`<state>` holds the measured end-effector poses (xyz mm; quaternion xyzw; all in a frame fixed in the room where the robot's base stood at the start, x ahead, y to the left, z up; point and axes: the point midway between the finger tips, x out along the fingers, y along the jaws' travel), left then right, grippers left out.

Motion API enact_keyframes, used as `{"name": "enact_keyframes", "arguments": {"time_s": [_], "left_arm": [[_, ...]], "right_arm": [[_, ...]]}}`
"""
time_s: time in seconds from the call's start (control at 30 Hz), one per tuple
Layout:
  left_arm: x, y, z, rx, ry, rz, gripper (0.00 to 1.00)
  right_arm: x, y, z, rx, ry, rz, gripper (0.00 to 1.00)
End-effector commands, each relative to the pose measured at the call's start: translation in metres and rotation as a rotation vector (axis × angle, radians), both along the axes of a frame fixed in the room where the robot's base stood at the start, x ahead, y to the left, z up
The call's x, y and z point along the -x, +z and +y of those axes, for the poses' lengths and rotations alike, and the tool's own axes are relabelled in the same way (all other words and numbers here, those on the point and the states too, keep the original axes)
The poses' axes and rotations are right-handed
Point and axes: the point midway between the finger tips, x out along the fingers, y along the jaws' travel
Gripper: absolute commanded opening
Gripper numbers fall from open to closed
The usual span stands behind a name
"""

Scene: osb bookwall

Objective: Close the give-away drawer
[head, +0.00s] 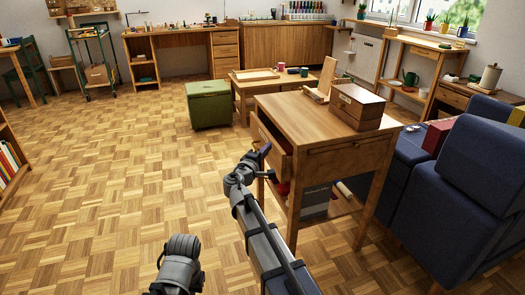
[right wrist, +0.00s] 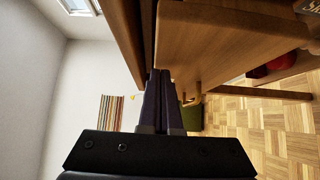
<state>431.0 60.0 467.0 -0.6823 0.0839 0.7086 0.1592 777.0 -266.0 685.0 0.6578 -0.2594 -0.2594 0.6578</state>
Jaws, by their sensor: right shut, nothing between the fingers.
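A wooden side table (head: 300,108) stands right of centre in the head view. A drawer (head: 272,138) sticks out partway from its left side; no label is readable. In the right wrist view, which is turned on its side, the drawer's wooden panel (right wrist: 215,48) lies under the tabletop edge (right wrist: 122,32), with a dark gap between. My right gripper (head: 266,151) is shut and empty, close against the drawer front; I cannot tell whether it touches. Its fingers show in the right wrist view (right wrist: 158,92). My left gripper is not in view.
A wooden box (head: 358,106) and a small wooden stand (head: 323,84) are on the tabletop. A green stool (head: 208,104) and a low table (head: 244,88) stand behind. A blue sofa (head: 450,190) is at the right. The parquet floor at left is clear.

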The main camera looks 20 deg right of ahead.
Motion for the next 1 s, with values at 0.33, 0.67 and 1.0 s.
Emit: {"name": "enact_keyframes", "arguments": {"time_s": [0.33,0.67,1.0], "left_arm": [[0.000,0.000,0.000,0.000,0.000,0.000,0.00],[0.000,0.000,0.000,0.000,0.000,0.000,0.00],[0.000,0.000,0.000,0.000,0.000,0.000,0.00]], "right_arm": [[0.000,0.000,-0.005,0.000,-0.001,0.000,0.00],[-0.001,0.000,-0.050,0.000,-0.002,0.000,0.00],[-0.002,0.000,-0.052,0.001,-0.007,0.000,0.00]]}}
